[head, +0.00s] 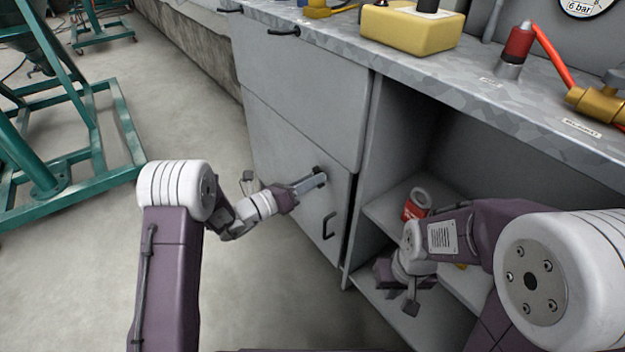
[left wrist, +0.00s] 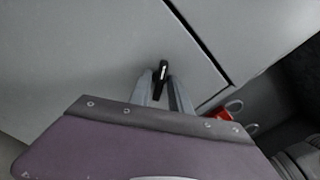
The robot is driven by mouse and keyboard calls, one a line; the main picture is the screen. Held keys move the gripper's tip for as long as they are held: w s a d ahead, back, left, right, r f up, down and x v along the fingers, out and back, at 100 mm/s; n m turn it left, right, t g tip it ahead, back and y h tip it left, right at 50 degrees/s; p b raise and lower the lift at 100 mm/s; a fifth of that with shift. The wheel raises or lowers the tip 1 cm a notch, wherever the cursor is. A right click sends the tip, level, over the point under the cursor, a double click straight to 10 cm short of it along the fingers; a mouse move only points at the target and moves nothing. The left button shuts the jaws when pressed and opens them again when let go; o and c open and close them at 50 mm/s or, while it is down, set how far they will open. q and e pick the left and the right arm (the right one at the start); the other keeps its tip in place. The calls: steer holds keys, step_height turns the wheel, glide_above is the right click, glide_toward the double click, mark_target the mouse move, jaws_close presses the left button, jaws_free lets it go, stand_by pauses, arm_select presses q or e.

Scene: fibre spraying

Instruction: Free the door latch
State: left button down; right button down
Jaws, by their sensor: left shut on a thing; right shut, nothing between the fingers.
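The dark door latch (left wrist: 162,70) sits near the upper right corner of the grey lower cabinet door (head: 285,170). My left gripper (head: 317,181) is shut on the latch, with one finger on each side of it in the left wrist view. The fingers hide part of the latch. A dark bar handle (head: 328,226) is on the same door, below the latch. My right gripper (head: 385,273) is at the open shelves to the right of the door; it is shut and empty, and its fingertips are mostly hidden.
A red can-like object with a grey ring (head: 416,204) stands on the shelf (head: 385,212) behind my right arm. The worktop (head: 455,75) above carries a yellow block (head: 410,28) and a red-topped fitting with a hose (head: 516,48). The floor at left is open up to a green frame (head: 100,120).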

arm_select(q)
steer(key=shift+f+m+b, duration=0.1)
steer(key=shift+m+b, duration=0.25)
steer(key=shift+m, duration=2.95)
steer(key=c, duration=1.5)
jaws_free()
